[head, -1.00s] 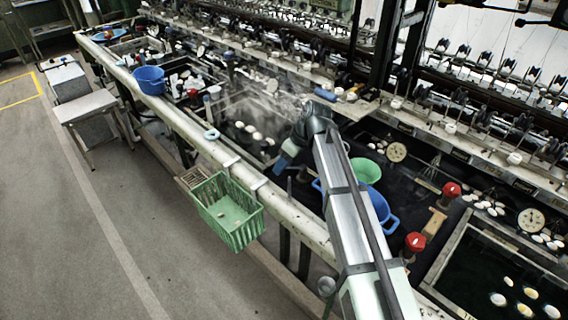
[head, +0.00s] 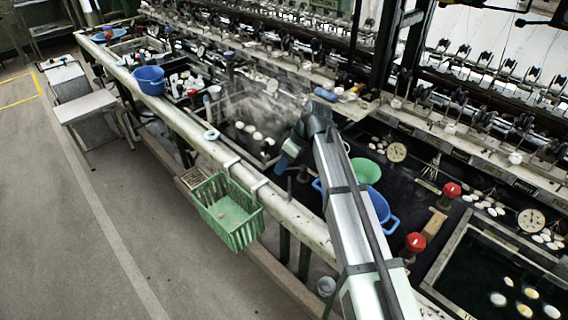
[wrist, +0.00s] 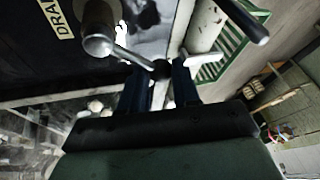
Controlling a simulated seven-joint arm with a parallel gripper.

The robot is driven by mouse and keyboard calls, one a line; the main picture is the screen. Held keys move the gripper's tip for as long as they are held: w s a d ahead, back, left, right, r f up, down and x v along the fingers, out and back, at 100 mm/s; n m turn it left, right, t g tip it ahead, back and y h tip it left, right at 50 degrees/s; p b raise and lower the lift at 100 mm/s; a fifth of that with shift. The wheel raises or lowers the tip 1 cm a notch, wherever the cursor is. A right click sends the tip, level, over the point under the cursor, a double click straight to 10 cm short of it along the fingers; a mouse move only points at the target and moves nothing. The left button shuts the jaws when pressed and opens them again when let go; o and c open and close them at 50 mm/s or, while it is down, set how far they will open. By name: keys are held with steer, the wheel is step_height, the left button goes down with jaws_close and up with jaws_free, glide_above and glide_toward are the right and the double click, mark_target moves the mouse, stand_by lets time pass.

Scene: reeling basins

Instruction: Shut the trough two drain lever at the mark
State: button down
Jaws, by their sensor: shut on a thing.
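My gripper (wrist: 160,78) has its two dark fingers shut around the ball-ended tip of a metal drain lever (wrist: 130,55) in the wrist view. The lever runs from a round post (wrist: 98,38) at upper left to the fingers. A plate reading "DRA…" (wrist: 58,18) lies beside the post, its end cut off. In the head view my gripper (head: 281,163) is low over the basin edge, behind the front rail, and the lever is too small to make out. I cannot clearly identify the mark in either view.
A green basket (head: 232,222) hangs on the front rail (head: 190,128), left of my gripper. A green bowl (head: 366,171) and a blue basin (head: 384,207) sit right of it, partly behind my arm. Red-topped valves (head: 415,243) stand further right. Another dark-handled lever (wrist: 246,20) shows in the wrist view.

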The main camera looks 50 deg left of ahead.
steer(key=d+n, duration=0.1)
steer(key=n, duration=0.1)
steer(key=s+d+n+g+h, duration=0.1)
steer(key=n, duration=0.1)
steer(key=shift+s+d+h, duration=0.15)
steer(key=shift+d+h, duration=0.05)
steer(key=shift+h, duration=0.1)
steer(key=shift+s+d+n+g+h, duration=0.15)
steer(key=shift+d+n+h, duration=0.3)
steer(key=shift+n, duration=0.5)
steer(key=shift+w+d+n+g+h, duration=0.15)
steer(key=shift+d+n+h, duration=0.3)
steer(key=shift+n, duration=0.5)
steer(key=shift+d, duration=0.15)
steer(key=c, duration=0.9)
jaws_free()
steer(key=shift+o, duration=0.2)
